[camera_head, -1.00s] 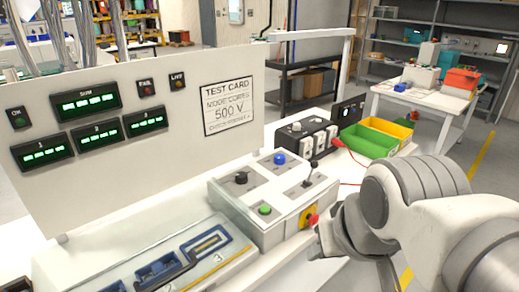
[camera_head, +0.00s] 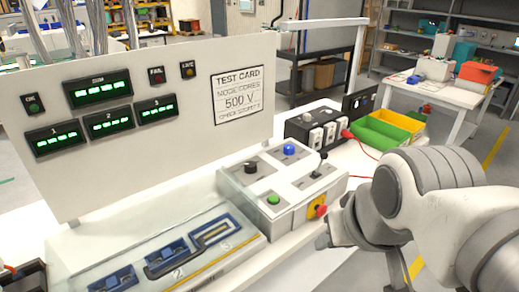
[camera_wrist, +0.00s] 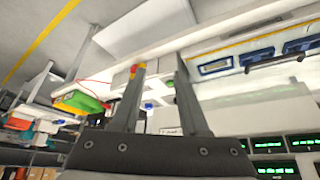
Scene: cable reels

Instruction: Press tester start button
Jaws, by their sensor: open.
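The tester (camera_head: 262,222) is a pale grey box on the white bench. My gripper (camera_head: 327,238) is just right of the tester's front right corner, apart from the green button. In the wrist view my gripper (camera_wrist: 159,64) has its fingers apart with nothing held between them.
A panel with green displays and a test card (camera_head: 238,97) stands behind the tester. A tray with numbered blue fixtures (camera_head: 180,262) lies to its left. A black socket box (camera_head: 312,128), red cable, and green bin (camera_head: 372,141) are behind right.

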